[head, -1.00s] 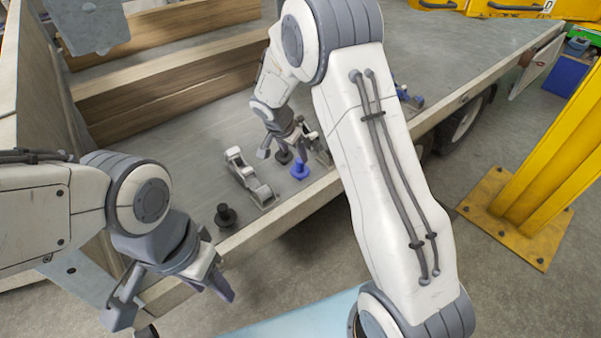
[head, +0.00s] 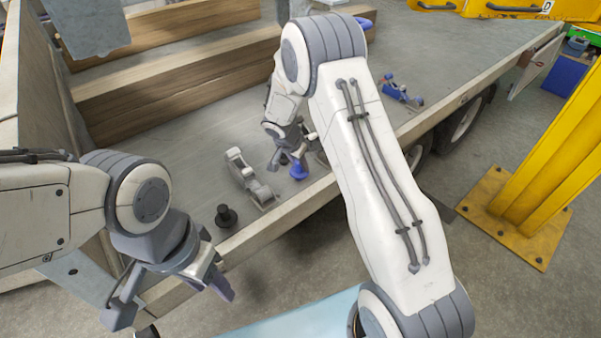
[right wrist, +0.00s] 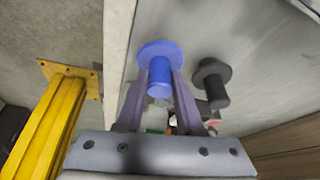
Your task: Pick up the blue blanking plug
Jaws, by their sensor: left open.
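The blue blanking plug (head: 299,171) stands on the trailer bed near its front edge. It also shows in the right wrist view (right wrist: 159,73), a round flange with a stem toward the camera. My right gripper (head: 287,163) is down at the plug. In the right wrist view its two fingers (right wrist: 160,98) lie on either side of the stem. I cannot tell whether they press on it. My left gripper (head: 170,300) is open and empty in front of the trailer edge, at lower left.
A black plug (head: 226,215) stands near the bed's edge, and a dark plug (right wrist: 212,82) beside the blue one. A grey clamp (head: 248,178) lies between. A blue clamp (head: 401,93) is farther right. Wooden beams (head: 180,75) lie behind; a yellow post (head: 545,150) stands right.

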